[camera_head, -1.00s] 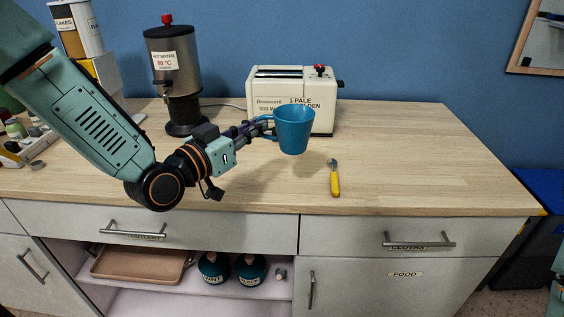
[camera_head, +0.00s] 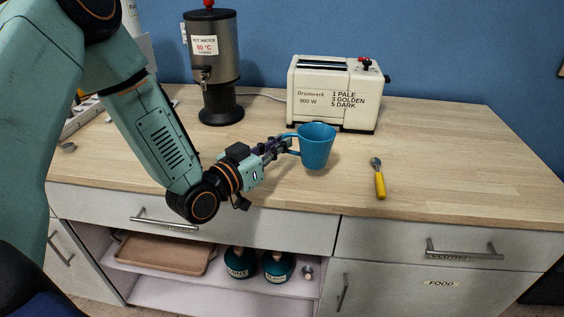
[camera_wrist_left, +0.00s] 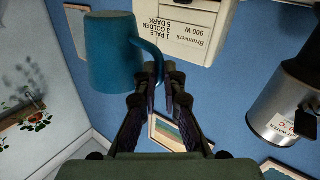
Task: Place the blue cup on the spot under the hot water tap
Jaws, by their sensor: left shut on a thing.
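The blue cup (camera_head: 317,146) is upright, held above the counter in front of the toaster. My left gripper (camera_head: 288,146) is shut on the cup's handle, on the cup's left side. In the left wrist view the cup (camera_wrist_left: 112,55) is at the upper left, and the gripper (camera_wrist_left: 161,75) fingers close around its handle. The hot water dispenser (camera_head: 212,60), a dark metal cylinder on a black base, stands to the left of the cup at the back. Its tap (camera_head: 205,76) is on the front; it also shows in the left wrist view (camera_wrist_left: 280,112). My right gripper is not in view.
The white toaster (camera_head: 334,97) stands behind the cup. A yellow-handled utensil (camera_head: 379,179) lies on the counter (camera_head: 450,150) to the right. The counter between cup and dispenser looks clear. Below are drawers and a shelf with a brown tray (camera_head: 160,254).

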